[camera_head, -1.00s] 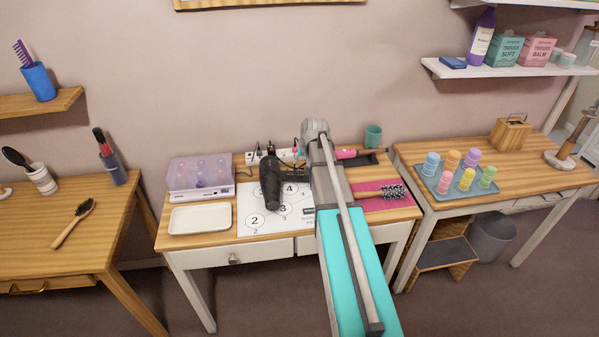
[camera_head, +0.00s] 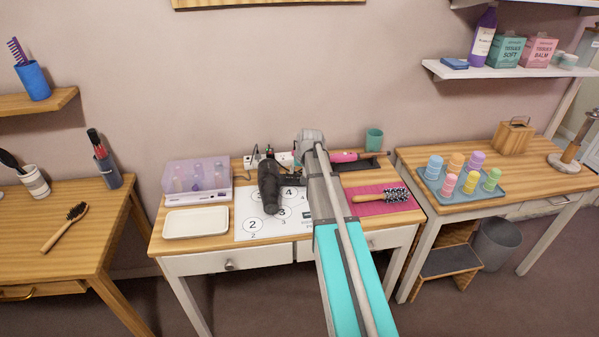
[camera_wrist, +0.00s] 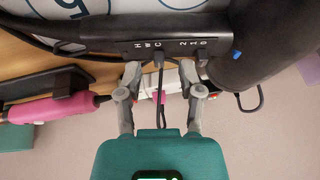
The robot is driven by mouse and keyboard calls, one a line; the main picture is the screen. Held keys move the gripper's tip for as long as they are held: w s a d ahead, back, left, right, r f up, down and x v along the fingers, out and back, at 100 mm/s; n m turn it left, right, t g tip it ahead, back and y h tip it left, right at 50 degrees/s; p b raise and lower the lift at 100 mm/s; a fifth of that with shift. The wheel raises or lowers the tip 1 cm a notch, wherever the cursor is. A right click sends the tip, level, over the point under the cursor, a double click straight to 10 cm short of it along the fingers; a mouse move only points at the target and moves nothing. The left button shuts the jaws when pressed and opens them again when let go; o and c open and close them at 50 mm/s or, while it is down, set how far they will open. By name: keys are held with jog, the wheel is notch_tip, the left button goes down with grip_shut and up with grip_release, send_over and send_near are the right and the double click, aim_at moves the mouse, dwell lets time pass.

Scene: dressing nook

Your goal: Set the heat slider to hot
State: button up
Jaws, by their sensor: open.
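A black hair dryer (camera_head: 269,190) lies on the numbered white mat (camera_head: 250,233) on the middle table. In the wrist view its dark handle (camera_wrist: 110,33) runs across the top, marked H W C and 2 1 0. The heat slider (camera_wrist: 159,57) stands by the C mark. A second slider (camera_wrist: 202,57) stands by the 0 mark. My gripper (camera_wrist: 160,74) is open, with its fingertips on either side of the heat slider, close to the handle's edge. I cannot tell whether they touch it. In the head view my arm hides the gripper.
A pink styling iron (camera_head: 345,156) and a round brush (camera_head: 380,195) on a pink mat lie right of my arm. A white tray (camera_head: 196,223) and a clear lilac box (camera_head: 197,178) stand left. A power strip (camera_head: 283,158) with cables lies behind.

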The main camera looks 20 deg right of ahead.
grip_shut()
jog(key=shift+d, duration=0.1)
dwell(0.3)
jog(key=shift+s+d+f, duration=0.1)
jog(key=shift+s+d, duration=0.1)
jog(key=shift+d, duration=0.25)
jog(key=shift+s+d+f, duration=0.1)
jog(key=shift+s+d, duration=0.1)
jog(key=shift+d, duration=0.25)
grip_release()
